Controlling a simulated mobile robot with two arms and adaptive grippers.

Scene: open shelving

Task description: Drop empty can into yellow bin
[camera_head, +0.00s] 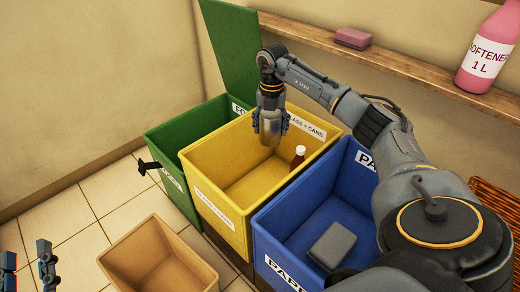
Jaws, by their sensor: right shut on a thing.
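The yellow bin (215,165) stands open in the middle, between a green and a blue bin, with a "GLASS + CANS" label. My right gripper (270,112) points down over its back part and is shut on a silver-grey can (269,127). The can hangs upright at about the height of the bin's back rim; the gripper hides part of it. My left gripper (28,268) is at the bottom left corner, its two fingers apart and empty, well away from the bins.
A small brown bottle (298,157) with a white cap is inside the yellow bin. The green bin (168,147) has its lid raised. The blue bin (318,200) holds a grey block (333,246). An open tan box (150,245) stands in front. A shelf (400,70) carries a softener bottle (488,50).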

